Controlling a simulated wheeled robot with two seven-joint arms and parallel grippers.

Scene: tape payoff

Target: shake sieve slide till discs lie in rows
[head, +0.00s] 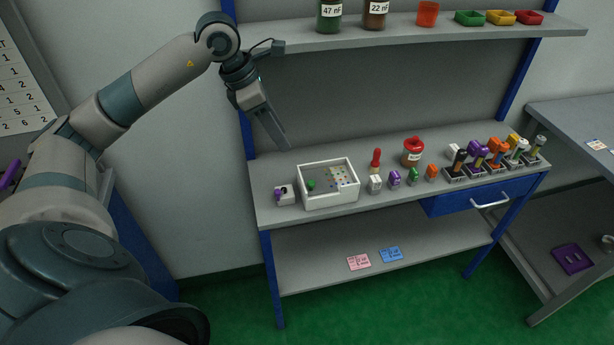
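A white open box (329,203) sits on the workbench, left of its middle. Its floor is grey, with a green knob (311,185) at the left inside and a pale patch (343,178) at the right. Small coloured specks, likely discs, lie on and around that patch; they are too small to tell whether they form rows. My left gripper (286,147) points down, above and behind the box's left part, apart from it. Its fingers are seen edge-on, so their opening does not show. Nothing is visible in it. My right gripper is not in view.
A small white block with a purple part (284,195) stands left of the box. A red-handled tool (375,161), a red-lidded jar (412,152), small coloured blocks and several holders with coloured handles (497,155) stand right. An upper shelf (420,39) holds jars and bins.

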